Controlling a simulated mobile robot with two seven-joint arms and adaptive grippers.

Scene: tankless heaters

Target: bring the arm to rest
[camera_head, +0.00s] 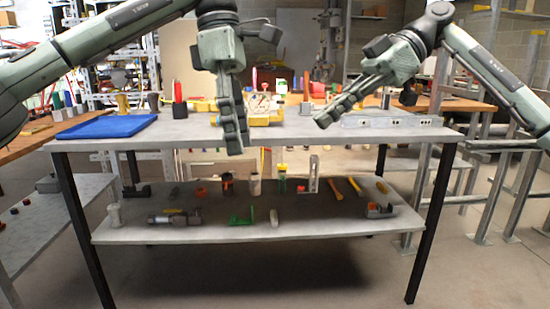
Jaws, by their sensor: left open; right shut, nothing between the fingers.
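My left arm comes in from the upper left, and its gripper (234,128) hangs with fingers pointing down in front of the grey table (300,128). Its fingers look nearly in line from this side, and it is open and empty. My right arm comes in from the right, and its gripper (328,112) points down and left over the right part of the tabletop. It is shut with nothing between its fingers. Neither gripper visibly holds a thing. The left gripper hides part of the table's middle.
A blue tray (107,127) lies at the table's left, with a red-and-black item (179,100) beside it. A grey power strip (391,120) lies at the right. The lower shelf (340,222) carries several tools. Metal frames (500,130) stand at right. The floor in front is clear.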

